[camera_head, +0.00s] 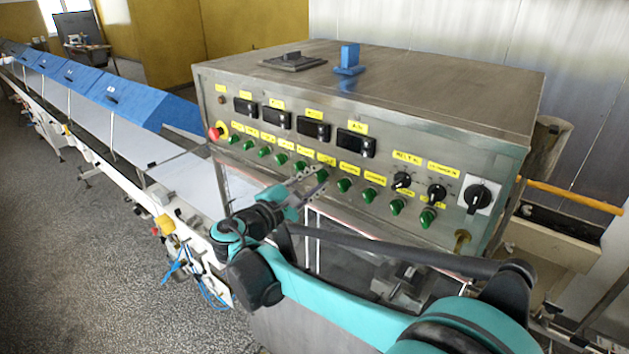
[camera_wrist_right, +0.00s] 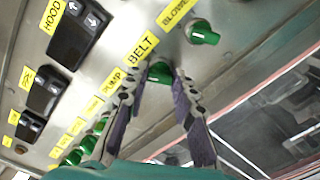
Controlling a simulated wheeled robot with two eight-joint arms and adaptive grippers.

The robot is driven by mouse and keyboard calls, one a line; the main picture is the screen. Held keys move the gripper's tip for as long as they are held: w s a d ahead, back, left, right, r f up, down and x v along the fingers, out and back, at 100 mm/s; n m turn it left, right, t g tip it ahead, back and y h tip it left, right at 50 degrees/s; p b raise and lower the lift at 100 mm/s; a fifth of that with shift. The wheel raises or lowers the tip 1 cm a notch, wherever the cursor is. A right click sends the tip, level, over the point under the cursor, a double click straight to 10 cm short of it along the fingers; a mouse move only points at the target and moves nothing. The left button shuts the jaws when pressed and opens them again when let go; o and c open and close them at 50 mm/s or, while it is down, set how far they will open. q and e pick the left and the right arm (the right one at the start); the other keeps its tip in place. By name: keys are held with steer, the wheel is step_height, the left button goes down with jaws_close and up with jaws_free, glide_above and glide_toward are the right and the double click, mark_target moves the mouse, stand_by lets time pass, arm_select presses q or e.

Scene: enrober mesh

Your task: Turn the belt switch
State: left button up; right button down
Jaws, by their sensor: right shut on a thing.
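The belt switch (camera_wrist_right: 160,71) is a green knob below the yellow BELT label (camera_wrist_right: 141,46) in the right wrist view. My right gripper (camera_wrist_right: 156,82) has one finger on each side of this knob and is shut on it. In the head view my right gripper (camera_head: 314,181) reaches the row of green knobs on the grey control panel (camera_head: 300,180), and its fingers partly cover the belt switch. My left gripper is in neither view.
Other green knobs stand close on both sides, such as the blower knob (camera_wrist_right: 202,34). A red emergency button (camera_head: 215,133) is at the panel's left end, black rotary switches (camera_head: 437,192) at its right. A conveyor with blue covers (camera_head: 120,92) runs off left.

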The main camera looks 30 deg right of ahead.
steer(key=c, duration=1.2)
jaws_free()
steer(key=v, duration=1.2)
